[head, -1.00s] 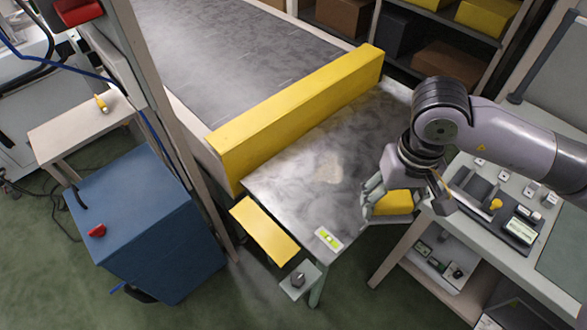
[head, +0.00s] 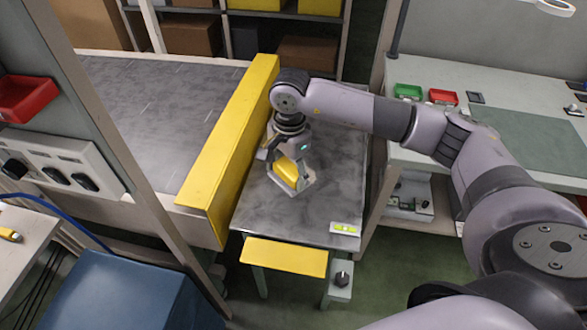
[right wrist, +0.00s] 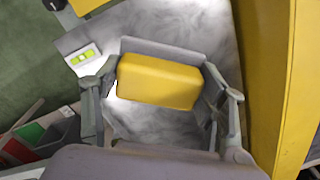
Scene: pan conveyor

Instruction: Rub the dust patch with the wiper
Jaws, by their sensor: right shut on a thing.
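The wiper (head: 287,170), a yellow block, is in my right gripper (head: 293,180), low over the grey metal table (head: 335,170). In the right wrist view the wiper (right wrist: 158,80) sits between the two fingers of the right gripper (right wrist: 160,100). I cannot tell whether the wiper touches the table top. The dust patch is not clearly visible now; the gripper and wiper cover part of the table top. My left gripper is not in view.
A tall yellow barrier (head: 228,155) runs along the table's left side, close to the gripper, with the conveyor (head: 150,110) beyond it. A small level-like panel (head: 345,228) lies at the table's front right corner. The table's right part is clear.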

